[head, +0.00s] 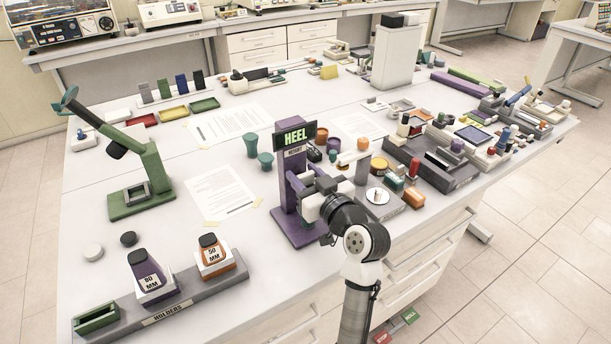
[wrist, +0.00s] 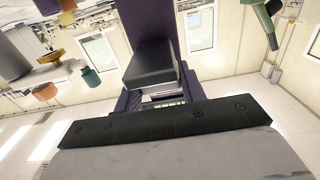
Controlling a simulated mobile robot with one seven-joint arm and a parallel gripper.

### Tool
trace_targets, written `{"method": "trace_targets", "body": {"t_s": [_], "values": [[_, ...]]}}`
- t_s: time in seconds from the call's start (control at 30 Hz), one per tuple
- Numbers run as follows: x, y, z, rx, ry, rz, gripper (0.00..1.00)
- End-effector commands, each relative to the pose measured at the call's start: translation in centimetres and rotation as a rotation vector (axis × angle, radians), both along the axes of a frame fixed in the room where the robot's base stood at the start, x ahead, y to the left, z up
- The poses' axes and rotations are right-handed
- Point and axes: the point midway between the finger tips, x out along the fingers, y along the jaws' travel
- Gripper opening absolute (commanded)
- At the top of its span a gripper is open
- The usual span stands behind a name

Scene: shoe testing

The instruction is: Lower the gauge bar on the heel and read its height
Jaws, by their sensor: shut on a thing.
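The purple gauge stand (head: 289,183) is upright on its purple base (head: 289,231), with a dark sign (head: 295,137) reading HEEL on top. My gripper (head: 312,197) is against the front of this stand, at about mid-height, and is shut on the gauge bar. The bar is mostly hidden behind my gripper and wrist in the head view. In the wrist view the purple column (wrist: 168,18) rises behind a dark block (wrist: 152,66) close to the camera. I cannot make out a heel under the bar, and no height reading is legible.
A grey HOLDERS rack (head: 205,293) at front left carries a purple 80 MM block (head: 151,276) and an orange 50 MM block (head: 213,257). A green stand (head: 146,184) is at left. Small pots and trays crowd the right of the gauge. Paper sheets (head: 222,192) lie on the table at its left.

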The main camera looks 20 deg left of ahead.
Motion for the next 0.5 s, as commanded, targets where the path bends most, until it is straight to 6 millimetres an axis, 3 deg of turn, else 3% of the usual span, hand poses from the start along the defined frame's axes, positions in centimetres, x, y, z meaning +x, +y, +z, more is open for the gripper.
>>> {"method": "trace_targets", "body": {"t_s": [0.23, 0.5], "values": [[0.0, 0.0, -0.9, 0.001, 0.001, 0.0, 0.0], [0.0, -0.1, -4.1, 0.001, 0.001, -0.001, 0.0]]}}
